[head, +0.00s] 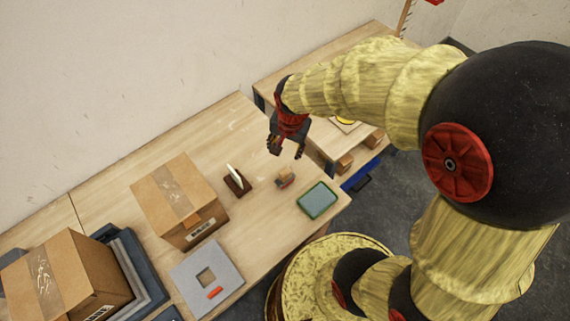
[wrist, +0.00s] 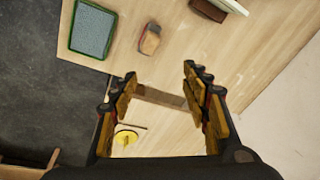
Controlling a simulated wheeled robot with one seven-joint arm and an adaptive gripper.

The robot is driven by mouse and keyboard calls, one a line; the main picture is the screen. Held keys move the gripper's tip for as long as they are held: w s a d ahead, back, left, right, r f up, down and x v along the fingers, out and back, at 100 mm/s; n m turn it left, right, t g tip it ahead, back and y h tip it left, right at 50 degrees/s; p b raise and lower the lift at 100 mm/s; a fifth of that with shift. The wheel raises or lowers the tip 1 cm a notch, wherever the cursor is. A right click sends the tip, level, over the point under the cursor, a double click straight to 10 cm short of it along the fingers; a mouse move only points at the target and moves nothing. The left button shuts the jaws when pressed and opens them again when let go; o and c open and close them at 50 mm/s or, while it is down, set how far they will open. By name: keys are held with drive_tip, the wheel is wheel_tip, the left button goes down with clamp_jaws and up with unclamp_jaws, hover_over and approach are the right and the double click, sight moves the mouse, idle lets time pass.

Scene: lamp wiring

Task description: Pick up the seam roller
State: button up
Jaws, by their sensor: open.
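No item shows plainly as a seam roller. A small wooden piece with a grey and reddish part (head: 285,177) lies on the table below my gripper in the head view; I cannot tell for sure whether it is the roller. It also shows near the top of the wrist view (wrist: 150,40), beyond the fingertips. My gripper (head: 286,152) is open and empty, above the table and apart from this piece. Its spread fingers show in the wrist view (wrist: 160,82).
A green-rimmed tray (head: 318,201) is near the table's front edge. A dark wooden stand with a white upright piece (head: 236,181) and a cardboard box (head: 179,199) stand left of the small piece. A grey plate (head: 190,280) carries a red-orange item. A round yellow item (wrist: 126,138) lies behind.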

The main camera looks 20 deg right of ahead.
sight(285, 172)
drive_tip(key=f+m+p, duration=0.1)
drive_tip(key=f+p, duration=0.1)
drive_tip(key=p, duration=0.1)
drive_tip(key=f+m+g+p, duration=0.1)
drive_tip(key=f+m+p, duration=0.1)
drive_tip(key=f+p, duration=0.1)
drive_tip(key=f+m+g+p, duration=0.1)
drive_tip(key=f+m+p, duration=0.1)
drive_tip(key=p, duration=0.1)
drive_tip(key=shift+s+a+f, duration=0.1)
drive_tip(key=shift+s+f, duration=0.2)
drive_tip(key=shift+s, duration=0.05)
drive_tip(key=shift+s+f+m, duration=0.1)
drive_tip(key=shift+f+m, duration=0.2)
drive_tip(key=shift+f, duration=1.05)
drive_tip(key=shift+w+f, duration=0.2)
drive_tip(key=shift+f, duration=1.25)
drive_tip(key=shift+w+f, duration=0.2)
drive_tip(key=shift+f, duration=1.2)
drive_tip(key=shift+c, duration=0.9)
clamp_jaws()
